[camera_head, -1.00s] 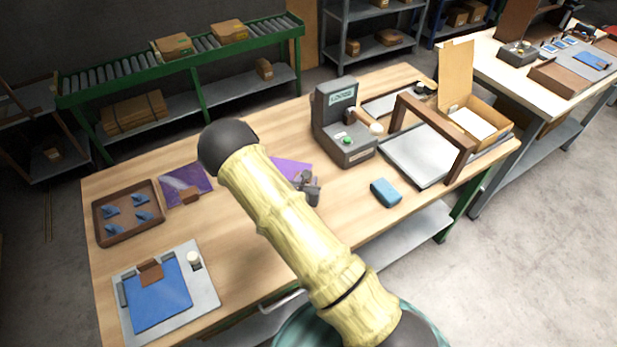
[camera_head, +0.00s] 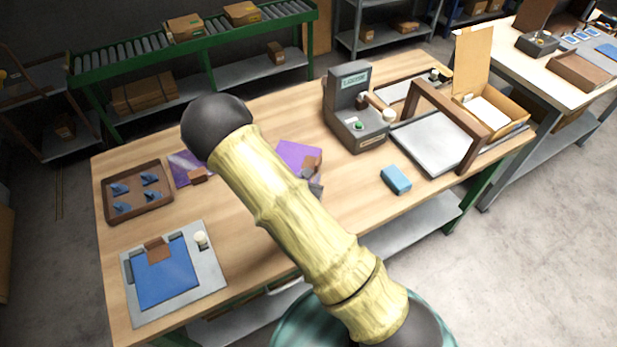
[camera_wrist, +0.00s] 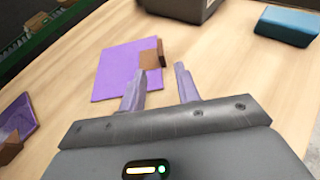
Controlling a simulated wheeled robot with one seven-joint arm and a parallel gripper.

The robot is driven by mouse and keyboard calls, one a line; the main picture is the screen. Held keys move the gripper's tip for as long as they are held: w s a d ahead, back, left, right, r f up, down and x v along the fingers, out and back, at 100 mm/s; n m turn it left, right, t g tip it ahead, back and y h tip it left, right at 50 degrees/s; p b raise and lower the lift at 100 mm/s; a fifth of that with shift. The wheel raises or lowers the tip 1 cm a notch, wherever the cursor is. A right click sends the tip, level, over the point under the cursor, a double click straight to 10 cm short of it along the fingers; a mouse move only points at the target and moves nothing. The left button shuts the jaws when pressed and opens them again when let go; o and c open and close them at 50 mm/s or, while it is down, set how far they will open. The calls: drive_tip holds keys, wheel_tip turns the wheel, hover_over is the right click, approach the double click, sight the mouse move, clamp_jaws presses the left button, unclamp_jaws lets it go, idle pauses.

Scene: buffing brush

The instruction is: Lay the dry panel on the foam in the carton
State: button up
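A purple panel (camera_head: 296,150) lies on the wooden table with a brown block (camera_wrist: 151,52) at its edge. My gripper (camera_head: 316,184) is close beside it, above the table. In the wrist view my gripper (camera_wrist: 161,70) has its two fingers apart with nothing between them; the brown block is just beyond the left fingertip. A second purple panel (camera_head: 183,163) with a brown block (camera_head: 197,176) lies further left. The open carton (camera_head: 516,112) stands at the table's right end with its lid up and white foam (camera_head: 490,114) inside. I cannot tell which panel is dry.
A grey machine (camera_head: 352,100) stands mid-table. A brown frame (camera_head: 468,150) rises over a grey plate (camera_head: 430,145) before the carton. A blue block (camera_head: 396,180) lies near the front edge. At left are a brown tray (camera_head: 108,200) and a blue panel (camera_head: 165,280) on a grey plate.

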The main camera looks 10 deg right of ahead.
drive_tip(key=s+d+r+m+g+h, duration=0.5)
drive_tip(key=s+d+r+m+g, duration=0.3)
drive_tip(key=d+m, duration=0.4)
drive_tip(key=s+a+r+m+g+y, duration=0.1)
drive_tip(key=s+m+g+y, duration=0.35)
drive_tip(key=s+m, duration=0.4)
drive_tip(key=a+r+m+t+y, duration=0.3)
drive_tip(key=a+r+m+y, duration=0.3)
drive_tip(key=m, duration=0.4)
drive_tip(key=shift+s+a+r, duration=0.15)
drive_tip(key=shift+s+r, duration=0.15)
drive_tip(key=shift+r, duration=0.15)
drive_tip(key=shift+o, duration=0.5)
drive_tip(key=shift+w+y, duration=0.1)
drive_tip(key=shift+y, duration=0.15)
